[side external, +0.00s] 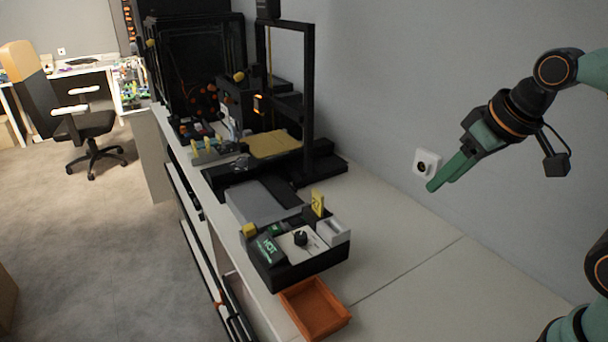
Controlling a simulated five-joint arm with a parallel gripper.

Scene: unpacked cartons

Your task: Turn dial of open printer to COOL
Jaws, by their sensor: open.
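The open-frame black printer (309,95) with a yellow bed (272,144) stands against the wall. In front of it is a black control box (300,270). A dark dial (300,238) sits on the box's pale top panel. A green label (265,249) left of the dial seems to read HOT. A grey block (333,232) is to its right. I cannot make out a COOL mark or which way the dial points. My gripper (434,187) is open and empty, above and to the right of the box, well apart from the dial, pointing down left.
An orange tray (316,308) lies just in front of the box. A yellow tag (318,203) stands upright at the box's back. A boxy enclosed frame (195,70) stands farther back. The white tabletop right of the box is clear. A wall socket (426,164) is behind my gripper.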

